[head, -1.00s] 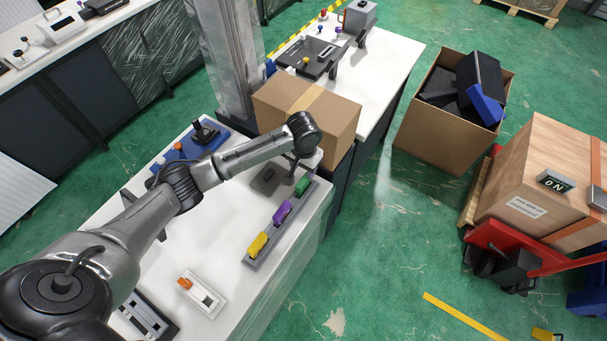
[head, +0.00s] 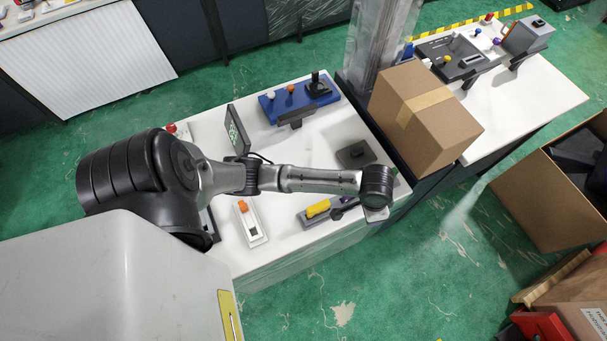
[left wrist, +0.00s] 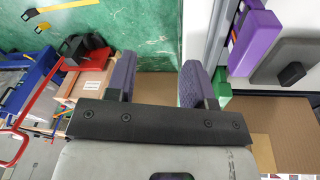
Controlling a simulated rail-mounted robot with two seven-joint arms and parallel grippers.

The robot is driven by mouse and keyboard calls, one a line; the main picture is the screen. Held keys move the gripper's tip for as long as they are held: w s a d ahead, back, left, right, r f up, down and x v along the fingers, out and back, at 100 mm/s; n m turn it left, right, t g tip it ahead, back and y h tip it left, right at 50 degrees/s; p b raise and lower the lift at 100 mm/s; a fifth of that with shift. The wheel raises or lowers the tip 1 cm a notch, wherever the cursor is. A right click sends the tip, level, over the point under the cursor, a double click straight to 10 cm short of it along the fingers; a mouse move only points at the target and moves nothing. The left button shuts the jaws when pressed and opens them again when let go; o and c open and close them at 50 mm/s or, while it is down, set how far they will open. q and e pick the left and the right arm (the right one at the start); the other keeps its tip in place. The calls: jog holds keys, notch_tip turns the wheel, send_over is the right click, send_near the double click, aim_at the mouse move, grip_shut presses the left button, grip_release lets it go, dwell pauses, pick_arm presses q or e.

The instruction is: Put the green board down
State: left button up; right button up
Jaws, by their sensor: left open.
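In the left wrist view my left gripper (left wrist: 157,75) is open, with nothing between its two fingers. A green piece (left wrist: 222,82), which fits the green board, shows beside the right finger, mostly hidden behind it. A purple piece (left wrist: 257,42) stands just beyond it in the same row. In the head view my left gripper (head: 376,214) is at the right end of a grey rack (head: 308,222), at the table's front edge. A yellow piece (head: 318,209) lies in the rack. The arm hides the green piece there.
A cardboard box (head: 425,115) stands close behind and right of the gripper. A dark pad (head: 355,153) with a knob, a blue control panel (head: 300,100), an upright screen (head: 237,130) and a white switch plate (head: 250,222) are on the table (head: 205,125). An open carton (head: 550,205) is on the floor at right.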

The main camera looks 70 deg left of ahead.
pick_arm(q)
jog(key=s+r+t+y, duration=0.1)
jog(key=s+t, duration=0.1)
jog(key=s, duration=1.7)
jog(key=shift+s+d+r, duration=0.2)
jog(key=shift+s+r, duration=0.1)
jog(key=shift+s, duration=0.1)
jog(key=shift+r, duration=0.15)
